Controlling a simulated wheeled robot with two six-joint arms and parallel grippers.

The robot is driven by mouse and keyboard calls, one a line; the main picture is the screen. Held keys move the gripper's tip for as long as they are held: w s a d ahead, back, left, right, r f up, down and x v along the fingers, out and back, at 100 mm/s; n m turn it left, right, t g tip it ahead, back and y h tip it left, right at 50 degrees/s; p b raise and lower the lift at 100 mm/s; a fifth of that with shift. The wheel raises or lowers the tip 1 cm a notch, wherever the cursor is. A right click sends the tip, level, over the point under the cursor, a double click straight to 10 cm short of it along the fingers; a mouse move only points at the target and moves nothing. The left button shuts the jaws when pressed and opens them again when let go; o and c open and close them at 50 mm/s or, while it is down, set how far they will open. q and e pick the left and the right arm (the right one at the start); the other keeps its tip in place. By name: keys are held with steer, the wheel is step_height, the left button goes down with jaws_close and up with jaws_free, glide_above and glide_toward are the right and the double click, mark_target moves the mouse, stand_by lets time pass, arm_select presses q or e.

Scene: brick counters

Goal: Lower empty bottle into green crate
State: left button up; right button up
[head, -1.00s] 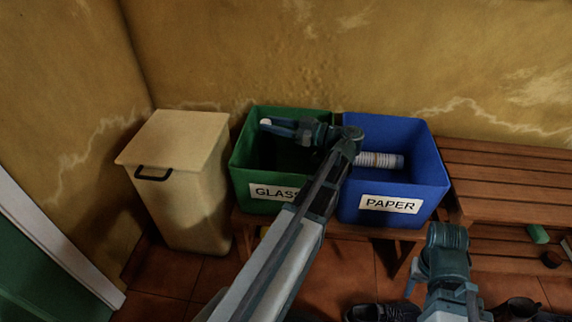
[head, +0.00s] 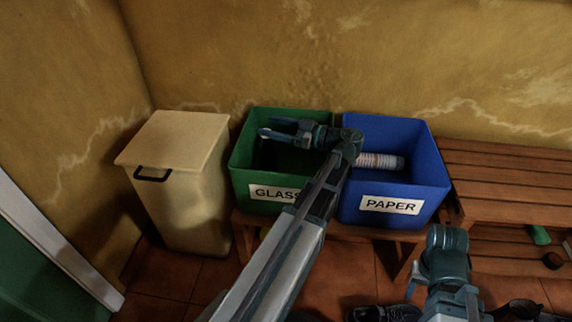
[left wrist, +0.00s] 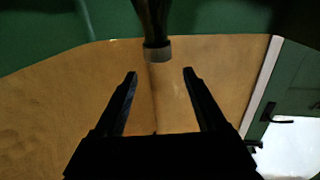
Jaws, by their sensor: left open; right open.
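My left gripper (head: 266,127) is open above the green crate (head: 238,165), which bears a GLASS label. Its two fingers point left and hold nothing. In the left wrist view the dark bottle (left wrist: 150,22) with a pale end is past the open fingers (left wrist: 160,72), apart from them, against the crate's green wall (left wrist: 50,25). The bottle cannot be made out in the head view, where my arm and the shaded crate interior hide much. My right gripper (head: 412,282) is low at the right, pointing down; it is open and only partly seen.
A blue PAPER crate (head: 425,165) with a pale ribbed roll (head: 380,161) stands right of the green crate. A beige lidded bin (head: 185,190) stands to the left. Wooden slatted benches (head: 510,185) fill the right side. Shoes (head: 385,313) lie on the tiled floor.

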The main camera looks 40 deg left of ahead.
arm_select(q)
step_height(320, 180, up, 30)
steer(key=d+p, duration=0.1)
steer(key=p, duration=2.9)
steer(key=shift+d+r+t, duration=0.15)
steer(key=shift+r+t, duration=0.05)
steer(key=shift+t, duration=0.1)
steer(key=shift+w, duration=0.15)
